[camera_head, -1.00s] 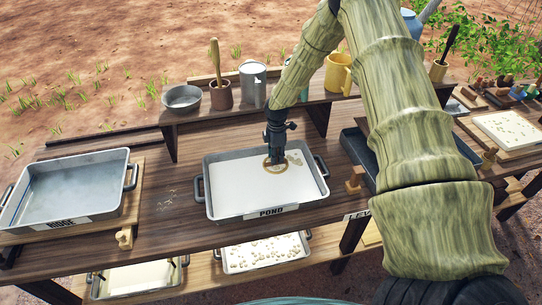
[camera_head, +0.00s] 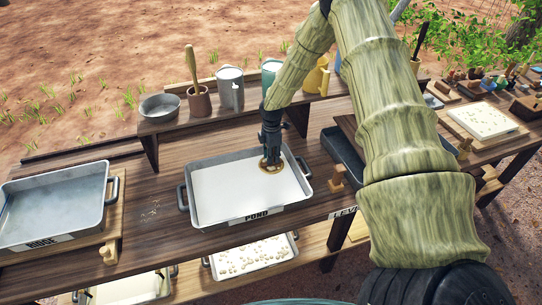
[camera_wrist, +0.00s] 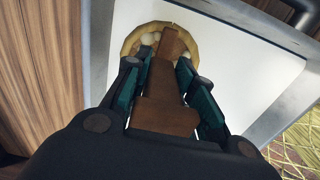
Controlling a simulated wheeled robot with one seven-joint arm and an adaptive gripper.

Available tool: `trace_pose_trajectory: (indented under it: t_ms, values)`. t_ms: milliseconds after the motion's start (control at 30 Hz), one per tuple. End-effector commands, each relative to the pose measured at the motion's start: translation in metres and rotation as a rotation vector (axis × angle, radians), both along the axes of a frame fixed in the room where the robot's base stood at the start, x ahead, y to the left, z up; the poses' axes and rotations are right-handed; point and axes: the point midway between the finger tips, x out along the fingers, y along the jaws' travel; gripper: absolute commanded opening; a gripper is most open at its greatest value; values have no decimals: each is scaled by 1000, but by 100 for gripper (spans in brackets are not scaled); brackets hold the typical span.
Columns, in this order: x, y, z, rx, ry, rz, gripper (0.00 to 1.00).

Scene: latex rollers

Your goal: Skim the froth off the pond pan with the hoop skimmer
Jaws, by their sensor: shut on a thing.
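The pond pan (camera_head: 211,224), a grey metal tray with a POND label and side handles, stands on the bench holding white liquid (camera_head: 225,190). My gripper (camera_head: 271,160) points down over the pan's right half. In the wrist view my gripper (camera_wrist: 162,95) is shut on the brown wooden handle (camera_wrist: 165,85) of the hoop skimmer. The skimmer's round tan hoop (camera_wrist: 133,37) is at the white surface, with pale froth lumps (camera_wrist: 149,39) inside it. The head view also shows the hoop (camera_head: 271,168). I cannot tell how deep it sits.
The RIDGE pan (camera_head: 60,195) stands to the left on a wooden board. The back shelf holds a grey bowl (camera_head: 159,107), a brown pot (camera_head: 199,102) and cans (camera_head: 230,90). Lower trays (camera_head: 250,258) sit beneath.

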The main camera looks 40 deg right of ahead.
Motion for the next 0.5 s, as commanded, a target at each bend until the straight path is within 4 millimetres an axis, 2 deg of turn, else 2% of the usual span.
trace_pose_trajectory:
  t_ms: [500]
  values:
    - [0,0,44,0,-1,0,6]
